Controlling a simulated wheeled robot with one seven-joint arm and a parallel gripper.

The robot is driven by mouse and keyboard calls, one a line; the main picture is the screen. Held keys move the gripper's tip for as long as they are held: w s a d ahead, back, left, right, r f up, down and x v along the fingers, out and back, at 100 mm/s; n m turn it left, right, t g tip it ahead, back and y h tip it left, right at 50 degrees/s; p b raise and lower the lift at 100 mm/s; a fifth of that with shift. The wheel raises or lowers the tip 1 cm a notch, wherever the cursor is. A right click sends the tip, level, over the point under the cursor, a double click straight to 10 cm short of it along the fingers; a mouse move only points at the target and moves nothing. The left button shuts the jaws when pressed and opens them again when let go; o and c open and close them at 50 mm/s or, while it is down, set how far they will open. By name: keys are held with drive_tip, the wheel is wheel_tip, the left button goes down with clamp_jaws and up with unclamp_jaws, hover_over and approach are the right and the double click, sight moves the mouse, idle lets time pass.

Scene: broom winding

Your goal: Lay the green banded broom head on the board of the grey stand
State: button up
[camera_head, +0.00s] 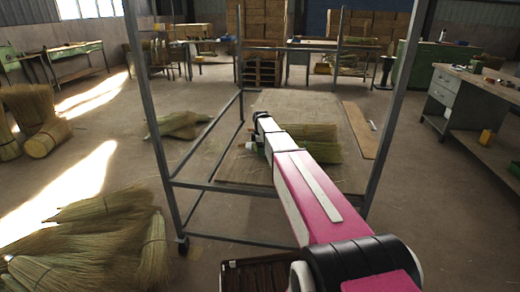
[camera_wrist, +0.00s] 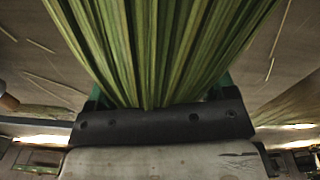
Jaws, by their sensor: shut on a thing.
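The broom head (camera_wrist: 165,45) fills the upper middle of the wrist view, its green-yellow straws fanning away from my gripper (camera_wrist: 160,118). My gripper is shut on it. Green shows on both sides of the jaws, but the band is mostly hidden. The grey stand (camera_head: 157,115) is a tall metal frame on castors. Its wooden board (camera_head: 295,102) lies low inside the frame, strewn with loose straws. In the head view my arm reaches over the board and hides most of the grip. Whether the held head touches the board cannot be told.
Straw (camera_head: 318,150) shows right of my arm over the board; whose bundle it is stays unclear. A loose plank (camera_head: 360,130) lies at the board's right. Bundles lie on the floor left (camera_head: 90,240) and beside the stand (camera_head: 180,124). The board's far part is mostly clear.

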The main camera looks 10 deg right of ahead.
drive_tip(key=o, duration=1.1)
drive_tip(key=shift+o, duration=0.2)
wheel_tip(320, 180, up, 12)
drive_tip(key=shift+s+d+r, duration=0.1)
drive_tip(key=shift+d, duration=0.05)
